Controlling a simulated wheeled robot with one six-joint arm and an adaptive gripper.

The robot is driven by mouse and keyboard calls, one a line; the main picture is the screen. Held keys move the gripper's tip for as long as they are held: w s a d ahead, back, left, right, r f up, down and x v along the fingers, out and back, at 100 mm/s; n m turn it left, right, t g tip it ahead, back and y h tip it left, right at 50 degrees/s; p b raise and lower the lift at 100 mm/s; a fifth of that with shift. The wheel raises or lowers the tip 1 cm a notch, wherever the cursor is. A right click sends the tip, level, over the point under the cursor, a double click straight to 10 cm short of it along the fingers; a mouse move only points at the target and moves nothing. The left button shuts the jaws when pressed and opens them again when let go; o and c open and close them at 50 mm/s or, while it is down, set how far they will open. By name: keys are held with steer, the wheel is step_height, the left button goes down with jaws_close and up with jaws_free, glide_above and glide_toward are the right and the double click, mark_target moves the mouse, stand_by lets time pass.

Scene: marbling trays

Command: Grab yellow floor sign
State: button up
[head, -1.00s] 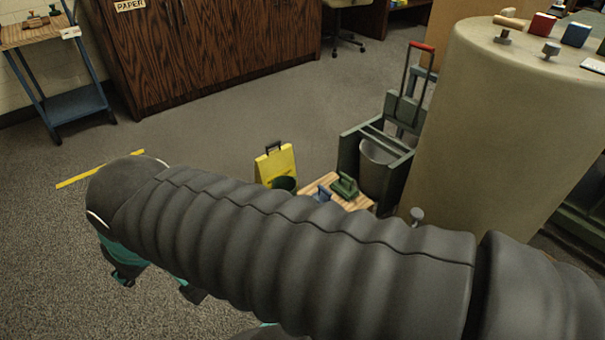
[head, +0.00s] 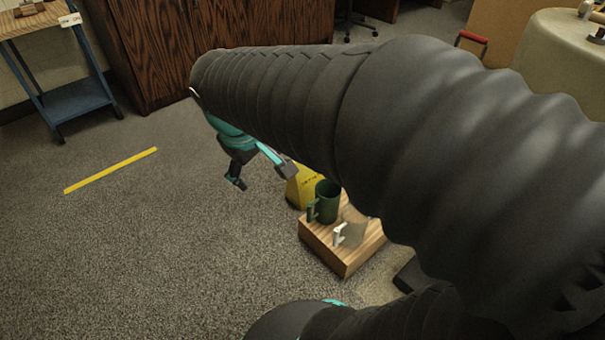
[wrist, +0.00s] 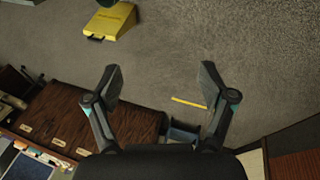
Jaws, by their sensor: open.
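The yellow floor sign (head: 301,190) stands on the carpet near the middle of the head view. My arm and a green mug hide much of it, including its top. In the wrist view the sign (wrist: 111,23) shows at the upper left, beyond and to the left of the fingers. My gripper (head: 262,177) is open and empty, just left of the sign in the head view and apart from it as far as I can see. Its two spread fingers (wrist: 160,82) show in the wrist view with only floor and furniture between them.
A green mug (head: 326,203) and a clear item with a white handle (head: 339,234) stand on a low wooden block (head: 344,259) in front of the sign. A yellow floor strip (head: 110,170) lies left. Dark cabinets (head: 150,50) stand behind. Open carpet lies left.

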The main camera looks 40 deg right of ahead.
steer(key=w+d+f+n+g+h+b, duration=0.1)
steer(key=w+d+f+n+g+h, duration=0.15)
steer(key=w+d+f, duration=0.45)
steer(key=w+d+f+n+g+h, duration=0.1)
steer(key=w+d+f+n+h, duration=0.3)
steer(key=w, duration=0.5)
steer(key=w+d+f+n+g+h+b, duration=0.1)
steer(key=w+d+f+n+g+h, duration=0.1)
steer(key=w+d+f, duration=0.45)
steer(key=w+d+f+n+t+h, duration=0.1)
steer(key=w+f+n+h, duration=0.15)
steer(key=f, duration=0.75)
steer(key=w+d+f+n+t+h+b, duration=0.15)
steer(key=w+f+n, duration=0.25)
steer(key=f, duration=0.5)
steer(key=w+d+f+n+t+h, duration=0.1)
steer(key=w+f+n+h, duration=0.2)
steer(key=f, duration=0.7)
steer(key=d, duration=1.4)
steer(key=shift+w+f+n, duration=0.25)
steer(key=shift+w+n, duration=0.05)
steer(key=shift+w, duration=0.15)
steer(key=shift+a, duration=0.1)
jaws_close()
